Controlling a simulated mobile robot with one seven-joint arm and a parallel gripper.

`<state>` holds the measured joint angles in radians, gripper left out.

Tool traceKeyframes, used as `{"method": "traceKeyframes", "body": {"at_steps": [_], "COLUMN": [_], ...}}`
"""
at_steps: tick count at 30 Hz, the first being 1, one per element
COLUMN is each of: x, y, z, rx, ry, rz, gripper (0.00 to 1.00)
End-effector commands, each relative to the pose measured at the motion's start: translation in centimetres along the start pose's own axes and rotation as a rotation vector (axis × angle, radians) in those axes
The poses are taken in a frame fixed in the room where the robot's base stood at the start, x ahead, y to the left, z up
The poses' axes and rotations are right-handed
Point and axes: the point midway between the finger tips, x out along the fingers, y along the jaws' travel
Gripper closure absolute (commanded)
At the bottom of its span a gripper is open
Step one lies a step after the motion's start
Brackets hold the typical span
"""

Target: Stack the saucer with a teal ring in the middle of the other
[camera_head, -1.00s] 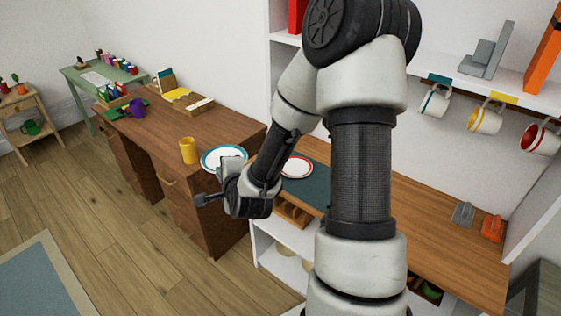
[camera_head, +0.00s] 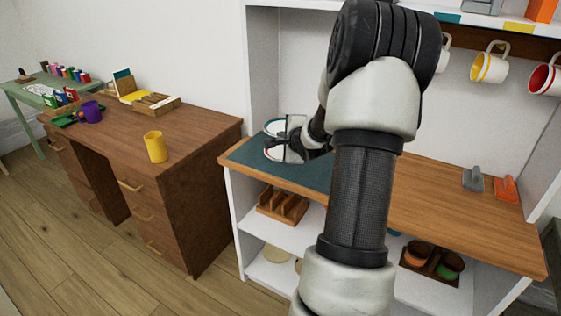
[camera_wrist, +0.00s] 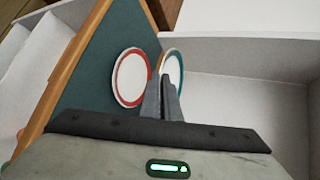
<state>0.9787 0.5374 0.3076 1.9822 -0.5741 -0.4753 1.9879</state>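The saucer with a teal ring (camera_head: 272,126) is held by its rim in my gripper (camera_head: 292,140), above the back of the dark teal mat. In the wrist view the teal-ringed saucer (camera_wrist: 174,62) is seen at a steep angle, its near edge at the shut fingers (camera_wrist: 168,88). The other saucer, with a red ring (camera_wrist: 131,77), lies on the mat (camera_wrist: 85,80), just left of the held one in that view. In the head view this red-ringed saucer (camera_head: 271,154) is partly hidden by my gripper. The exact height gap between the saucers is unclear.
The mat (camera_head: 300,176) covers the left end of a wooden shelf top (camera_head: 440,205). White shelf walls stand behind and beside it. Mugs (camera_head: 489,67) hang at right, above grey (camera_head: 472,181) and orange (camera_head: 505,189) items. A yellow cup (camera_head: 155,147) stands on the brown desk (camera_head: 195,130).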

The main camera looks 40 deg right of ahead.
Motion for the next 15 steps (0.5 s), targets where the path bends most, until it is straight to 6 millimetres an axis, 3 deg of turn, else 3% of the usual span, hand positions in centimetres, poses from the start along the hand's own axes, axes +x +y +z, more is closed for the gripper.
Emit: {"method": "traceKeyframes", "body": {"at_steps": [1, 8, 15], "x": [0.7, 1.7, 3.3], "y": [1.3, 3.4, 6.7], "z": [-0.1, -0.6, -1.1], "rx": [0.0, -0.001, -0.002], "ry": [-0.002, -0.001, -0.003], "rz": [0.002, 0.001, 0.0], "gripper": [1.0, 1.0, 1.0]}}
